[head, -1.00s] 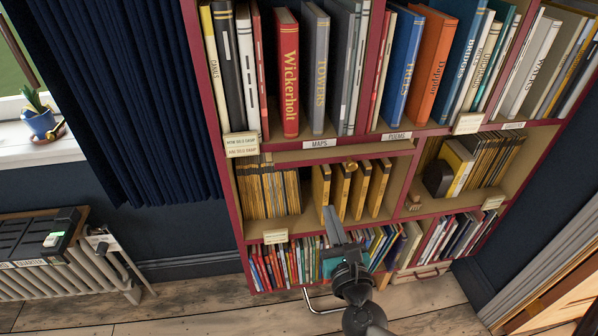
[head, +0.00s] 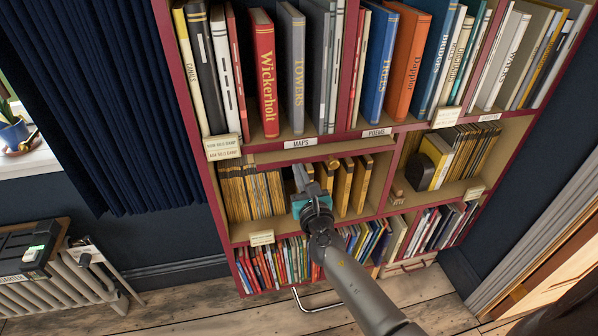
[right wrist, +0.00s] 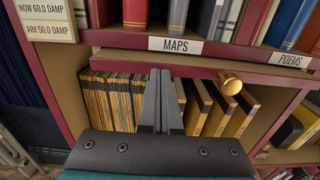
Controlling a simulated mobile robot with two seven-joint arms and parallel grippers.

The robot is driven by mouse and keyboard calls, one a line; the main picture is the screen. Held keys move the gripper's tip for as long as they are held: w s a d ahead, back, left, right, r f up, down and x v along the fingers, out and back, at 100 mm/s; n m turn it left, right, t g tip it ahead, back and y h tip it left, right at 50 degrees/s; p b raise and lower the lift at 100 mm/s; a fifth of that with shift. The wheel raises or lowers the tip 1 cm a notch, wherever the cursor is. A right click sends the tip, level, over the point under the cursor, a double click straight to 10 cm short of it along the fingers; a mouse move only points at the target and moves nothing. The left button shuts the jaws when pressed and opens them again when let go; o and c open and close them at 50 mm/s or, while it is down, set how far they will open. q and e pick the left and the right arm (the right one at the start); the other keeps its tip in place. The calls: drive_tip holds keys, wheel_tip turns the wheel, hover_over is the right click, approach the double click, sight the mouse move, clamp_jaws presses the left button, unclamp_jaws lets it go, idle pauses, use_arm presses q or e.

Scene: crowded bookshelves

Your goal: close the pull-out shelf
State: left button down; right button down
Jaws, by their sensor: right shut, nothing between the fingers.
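The pull-out shelf (head: 325,148) is a thin tan board with a red edge, just under the "MAPS" label in the bookcase. In the right wrist view the pull-out shelf (right wrist: 195,68) seems to stick out a little below that label, with a round brass knob (right wrist: 229,83) on its front. My right gripper (head: 300,176) is shut and empty, in front of the middle compartment. In the right wrist view its fingertips (right wrist: 160,74) point at the board's front, left of the knob; I cannot tell whether they touch. My left gripper is not in view.
Yellow-spined volumes (head: 250,192) fill the compartment below the board. Large books, including a red "Wickerholt" (head: 265,75), stand above it. A radiator (head: 70,285) is at lower left. A metal handle (head: 315,302) juts out near the floor.

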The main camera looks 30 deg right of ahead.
sight(295, 156)
drive_tip(key=shift+w, duration=0.4)
drive_tip(key=shift+d, duration=0.1)
drive_tip(key=b+x, duration=0.1)
drive_tip(key=x, duration=0.3)
drive_tip(key=shift+w, duration=0.25)
drive_tip(key=shift+r, duration=0.2)
drive_tip(key=shift+d+r, duration=0.1)
